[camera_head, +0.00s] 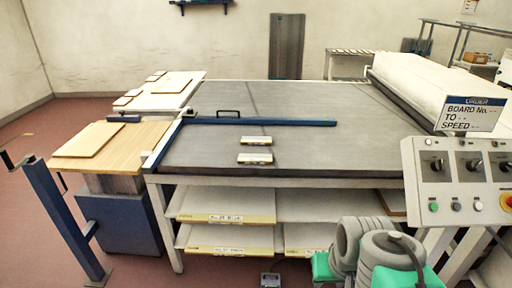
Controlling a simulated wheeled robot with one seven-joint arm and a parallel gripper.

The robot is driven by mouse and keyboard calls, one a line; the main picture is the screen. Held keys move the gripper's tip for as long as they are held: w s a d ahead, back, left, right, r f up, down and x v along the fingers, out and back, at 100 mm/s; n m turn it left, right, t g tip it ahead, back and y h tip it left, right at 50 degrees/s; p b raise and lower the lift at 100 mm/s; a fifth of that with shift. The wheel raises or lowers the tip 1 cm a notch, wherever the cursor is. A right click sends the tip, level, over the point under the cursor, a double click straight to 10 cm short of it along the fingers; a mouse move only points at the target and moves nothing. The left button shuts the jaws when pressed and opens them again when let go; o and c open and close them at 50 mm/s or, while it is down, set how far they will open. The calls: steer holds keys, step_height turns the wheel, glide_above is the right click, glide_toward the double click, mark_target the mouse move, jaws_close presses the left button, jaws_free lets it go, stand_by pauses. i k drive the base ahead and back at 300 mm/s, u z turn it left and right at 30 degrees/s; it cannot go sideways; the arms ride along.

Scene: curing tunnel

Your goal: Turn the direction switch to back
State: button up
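A grey control panel (455,186) stands at the right edge of the head view. It carries black rotary knobs in its upper row: a left knob (437,165), a middle knob (473,165) and a right knob (505,167) near the picture's edge. Their labels are too small to read, so I cannot tell which is the direction switch or where it points. Below them are a green button (434,207), pale buttons and a red button (508,201) on yellow. Grey and green parts of my arm show at the bottom, below and left of the panel. My gripper cannot be made out.
A wide grey table (300,155) with shelves below fills the middle. A white tunnel cover (430,88) lies behind the panel. A blue post (62,215) stands at left. Red floor shows at left.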

mark_target(473, 165)
steer(key=z, duration=1.3)
steer(key=k, duration=0.35)
steer(key=z, duration=0.4)
steer(key=i, duration=0.35)
steer(key=u, duration=0.05)
